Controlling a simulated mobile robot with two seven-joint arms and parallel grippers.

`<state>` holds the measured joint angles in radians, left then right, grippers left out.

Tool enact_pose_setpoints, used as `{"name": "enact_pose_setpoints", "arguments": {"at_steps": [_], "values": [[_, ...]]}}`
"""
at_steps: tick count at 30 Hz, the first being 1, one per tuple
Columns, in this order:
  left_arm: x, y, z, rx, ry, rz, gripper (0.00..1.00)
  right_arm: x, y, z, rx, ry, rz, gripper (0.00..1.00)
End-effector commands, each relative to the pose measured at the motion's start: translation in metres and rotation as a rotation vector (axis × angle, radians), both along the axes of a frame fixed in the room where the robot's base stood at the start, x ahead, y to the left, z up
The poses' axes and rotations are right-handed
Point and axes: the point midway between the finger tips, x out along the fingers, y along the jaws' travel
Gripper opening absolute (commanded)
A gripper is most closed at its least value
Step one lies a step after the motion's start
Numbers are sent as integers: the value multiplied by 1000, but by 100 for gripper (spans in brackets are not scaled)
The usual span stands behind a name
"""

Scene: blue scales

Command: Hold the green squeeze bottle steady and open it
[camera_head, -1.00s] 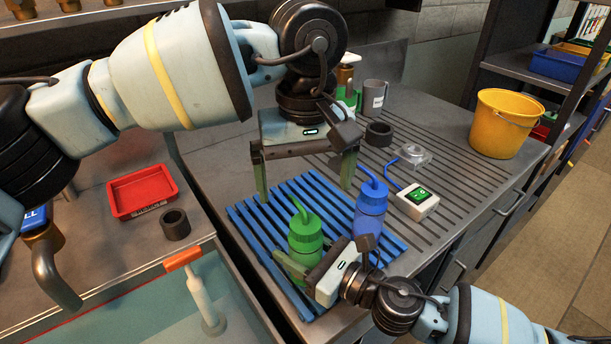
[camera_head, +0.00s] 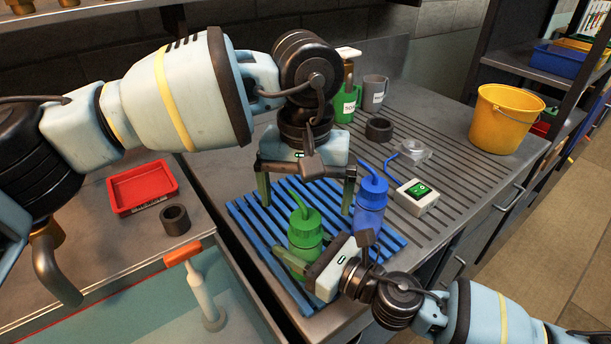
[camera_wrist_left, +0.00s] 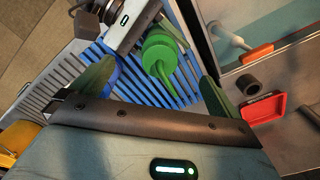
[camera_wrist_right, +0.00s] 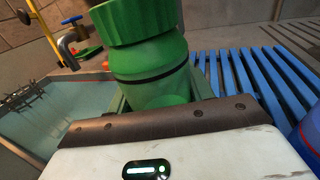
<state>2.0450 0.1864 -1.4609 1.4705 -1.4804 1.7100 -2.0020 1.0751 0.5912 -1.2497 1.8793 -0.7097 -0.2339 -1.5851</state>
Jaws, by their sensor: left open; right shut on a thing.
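The green squeeze bottle (camera_head: 305,231) stands upright on the blue slatted rack (camera_head: 242,213), its cap and bent spout on top. My right gripper (camera_head: 296,262) is shut on its body from the front right; the right wrist view shows the bottle (camera_wrist_right: 150,70) between the fingers. My left gripper (camera_head: 306,201) is open above and behind the bottle, fingers pointing down and spread wide. In the left wrist view the green cap (camera_wrist_left: 159,55) lies between the two open fingers, apart from both.
A blue squeeze bottle (camera_head: 370,207) stands close to the right of the green one. A small white device (camera_head: 417,197), a dark ring (camera_head: 379,129) and a grey mug (camera_head: 374,93) are farther back. A red tray (camera_head: 143,187) and sink lie to the left.

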Motion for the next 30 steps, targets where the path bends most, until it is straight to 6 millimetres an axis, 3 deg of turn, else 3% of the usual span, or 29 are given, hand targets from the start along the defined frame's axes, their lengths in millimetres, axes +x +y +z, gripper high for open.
{"name": "enact_pose_setpoints", "arguments": {"at_steps": [9, 20, 30], "values": [[0, 0, -35, -1, 2, 0, 100, 0, 0, 0, 0, 0, 0, 0], [0, 0, -40, -1, 0, 1, 100, 0, 0, 0, 0, 0, 0, 0], [0, 0, -40, -1, 0, 1, 57, 0, 0, 0, 0, 0, 0, 0]]}}
